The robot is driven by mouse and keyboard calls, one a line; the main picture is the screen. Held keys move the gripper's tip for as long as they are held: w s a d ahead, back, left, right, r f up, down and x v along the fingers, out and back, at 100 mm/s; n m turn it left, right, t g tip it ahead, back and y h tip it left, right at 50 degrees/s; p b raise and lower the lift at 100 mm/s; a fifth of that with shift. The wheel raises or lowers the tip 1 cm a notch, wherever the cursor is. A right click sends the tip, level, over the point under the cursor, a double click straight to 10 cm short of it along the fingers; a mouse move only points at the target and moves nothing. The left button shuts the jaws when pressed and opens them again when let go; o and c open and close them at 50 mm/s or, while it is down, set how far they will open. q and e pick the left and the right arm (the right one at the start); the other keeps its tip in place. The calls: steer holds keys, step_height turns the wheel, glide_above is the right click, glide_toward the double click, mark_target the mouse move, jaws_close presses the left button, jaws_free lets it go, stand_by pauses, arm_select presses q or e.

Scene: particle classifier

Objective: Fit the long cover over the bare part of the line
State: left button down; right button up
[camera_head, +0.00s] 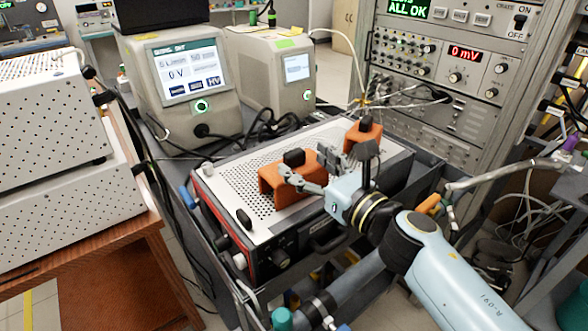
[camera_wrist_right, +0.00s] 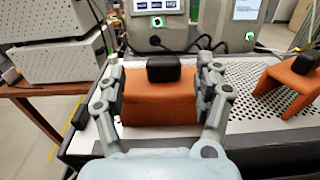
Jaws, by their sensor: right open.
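The long orange cover (camera_head: 275,184) with a black handle (camera_head: 293,157) sits on the perforated top of a boxy instrument (camera_head: 228,178). My right gripper (camera_head: 308,170) is open at this cover. In the right wrist view, the orange cover (camera_wrist_right: 158,108) and its black handle (camera_wrist_right: 163,68) show between the two spread fingers (camera_wrist_right: 158,80); I cannot tell whether either finger touches it. A shorter orange cover (camera_head: 361,141) with a black knob stands farther right on the same top. I cannot make out the bare part of the line. My left gripper is out of view.
Two grey instruments with screens (camera_head: 190,75) (camera_head: 291,68) stand behind, with dark cables running in front of them. A rack with readouts (camera_head: 464,53) is at the back right. White perforated boxes (camera_head: 60,120) stand on a wooden table at left. The perforated top's left part is mostly clear.

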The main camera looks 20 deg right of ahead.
mark_target(298, 156)
steer(key=x, duration=0.4)
steer(key=shift+w+d+f, duration=0.1)
steer(key=shift+w+f, duration=0.15)
steer(key=shift+w, duration=0.15)
steer(key=shift+s, duration=0.1)
steer(key=shift+c, duration=0.2)
steer(key=c, duration=1.3)
steer(key=shift+r, duration=0.15)
steer(key=shift+c, duration=0.2)
